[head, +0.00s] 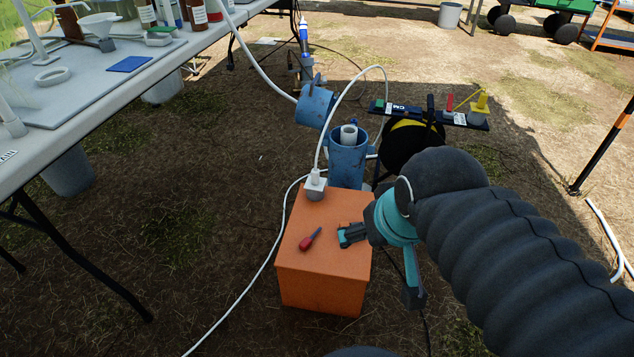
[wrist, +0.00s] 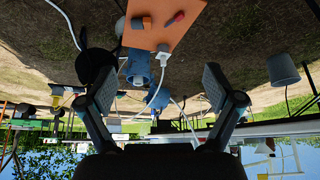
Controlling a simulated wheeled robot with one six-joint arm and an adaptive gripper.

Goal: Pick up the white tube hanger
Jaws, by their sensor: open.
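A small white block-like piece (head: 316,187), which I take to be the white tube hanger, sits at the far left corner of the orange box (head: 325,285). A white tube rises from its top. In the wrist view the white piece (wrist: 163,49) shows at the box's edge, upside down, beyond the gap between my fingers. My gripper (head: 380,262) is open and empty, over the right side of the box, apart from the white piece. Both spread fingers also show in the wrist view (wrist: 160,95).
A red screwdriver-like tool (head: 310,239) lies on the box; an orange block (wrist: 147,22) shows beside it in the wrist view. Blue cylinders (head: 347,160) and a black reel (head: 412,145) stand behind. A cluttered table (head: 75,125) is at left. Loose tubing crosses the ground.

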